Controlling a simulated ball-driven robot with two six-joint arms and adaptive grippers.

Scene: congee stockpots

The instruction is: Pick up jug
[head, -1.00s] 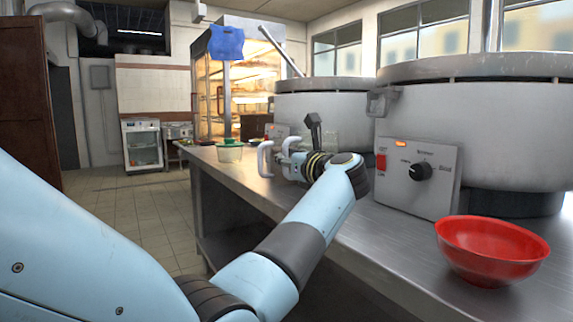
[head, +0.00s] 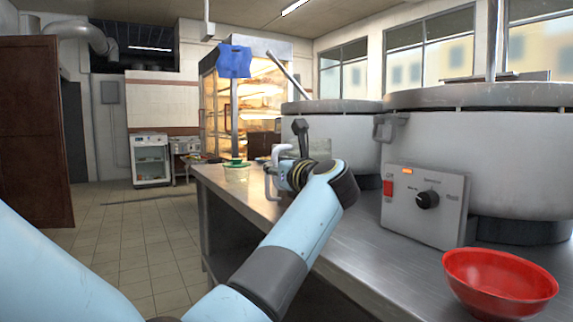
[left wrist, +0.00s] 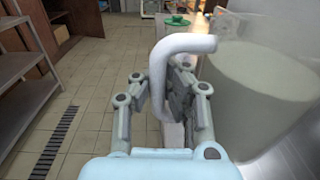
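The jug (left wrist: 258,88) is a large translucent vessel with a thick pale curved handle. In the left wrist view it fills the right side. Its handle (left wrist: 185,44) runs down between the finger pads. My left gripper (left wrist: 162,95) has a finger close on each side of the handle and looks shut on it. In the head view the handle (head: 272,172) shows at the left of my left gripper (head: 282,174), by the counter's far end. The clear jug body is mostly hidden behind the gripper there. My right gripper is out of view.
Two big stockpots (head: 475,155) (head: 345,135) stand along the counter (head: 385,265). A control box (head: 425,205) and a red bowl (head: 500,283) are nearer. A green-lidded container (head: 237,173) stands past the jug. Tiled floor on the left is open.

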